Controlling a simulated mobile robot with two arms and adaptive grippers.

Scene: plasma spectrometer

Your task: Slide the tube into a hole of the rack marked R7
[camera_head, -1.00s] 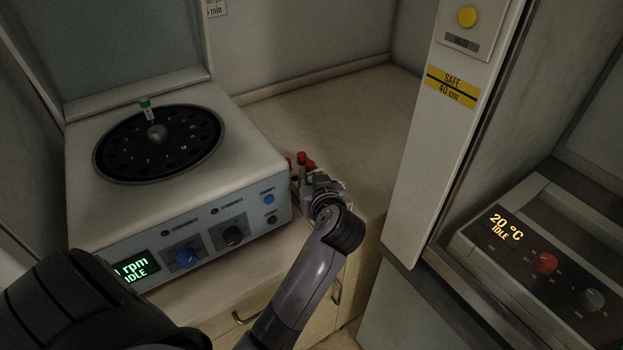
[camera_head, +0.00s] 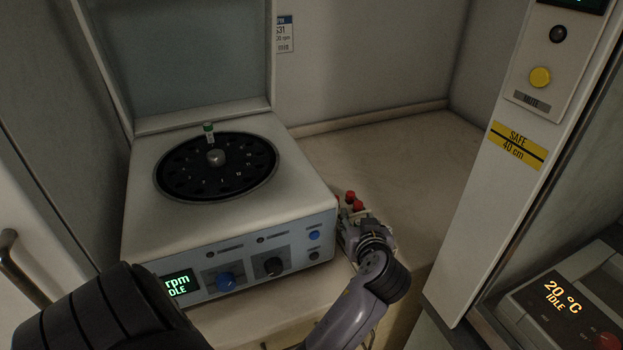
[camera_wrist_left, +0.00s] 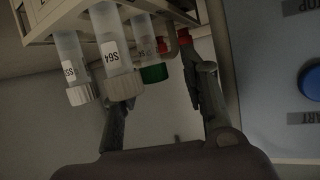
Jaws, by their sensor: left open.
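In the head view, my left gripper (camera_head: 352,226) is low beside the right front of the centrifuge, at several red caps (camera_head: 351,198). In the left wrist view, its two fingers (camera_wrist_left: 160,90) are apart and open. A pale rack (camera_wrist_left: 45,14) shows at the top there, holding capped tubes. A green-capped tube (camera_wrist_left: 152,73) is in the space between the fingers; contact cannot be told. White-capped tubes marked S64 (camera_wrist_left: 108,50) and S53 (camera_wrist_left: 70,65) are nearer the camera. Another green-capped tube (camera_head: 208,133) stands in the centrifuge rotor. No R7 mark is legible. My right gripper is not seen.
The open centrifuge (camera_head: 150,225) stands left of the gripper, its display lit. The counter (camera_head: 400,165) behind and right of the gripper is clear. A tall white panel (camera_head: 492,190) with a yellow SAFE 40 cm label stands further right.

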